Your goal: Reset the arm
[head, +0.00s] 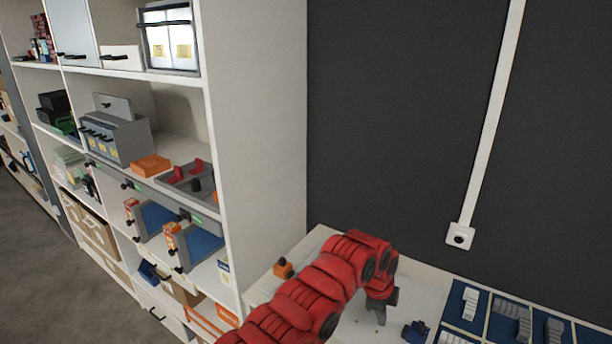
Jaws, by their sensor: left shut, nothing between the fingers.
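My left arm, red with dark joint caps, comes in from the bottom and bends over the white table (415,293). My left gripper (381,316) points down at the table, small and grey. It is shut with nothing visible in it. I cannot tell whether its tips touch the tabletop. My right gripper is out of view.
A tall white shelf (255,130) with boxes and bins stands left of the table. An orange object (283,268) lies at the table's back left. A dark blue item (415,331) sits right of the gripper, near blue compartments (465,305) holding grey parts. A dark wall (400,120) stands behind.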

